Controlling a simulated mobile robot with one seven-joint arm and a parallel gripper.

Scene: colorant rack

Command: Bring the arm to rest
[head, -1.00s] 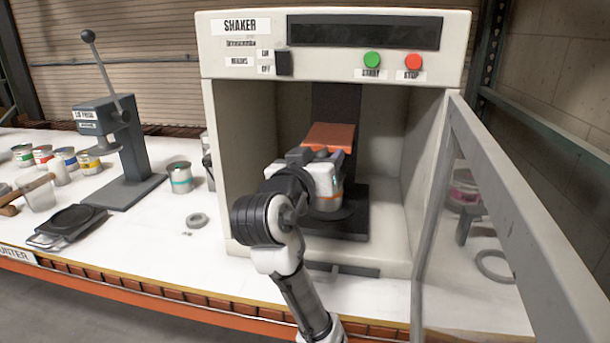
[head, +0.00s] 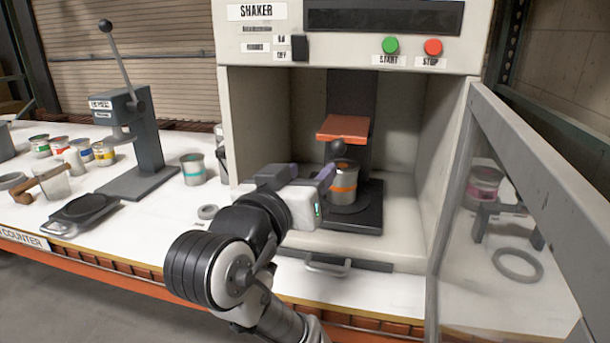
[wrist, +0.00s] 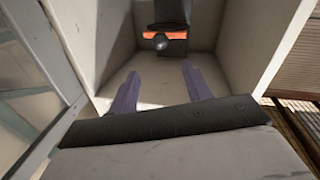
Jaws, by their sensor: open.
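My gripper (head: 300,178) is at the front opening of the shaker, its fingers pointing inward. In the wrist view the two purple fingers (wrist: 160,92) stand wide apart with nothing between them. A metal can with an orange band (head: 343,183) stands upright on the dark round plate inside the shaker, under the orange clamp plate (head: 343,128). In the head view the fingers lie just left of and in front of the can; a small gap appears between them. The wrist view also shows the orange clamp plate (wrist: 165,36), but I cannot make out the can there.
The shaker's door (head: 540,190) stands open at the right.

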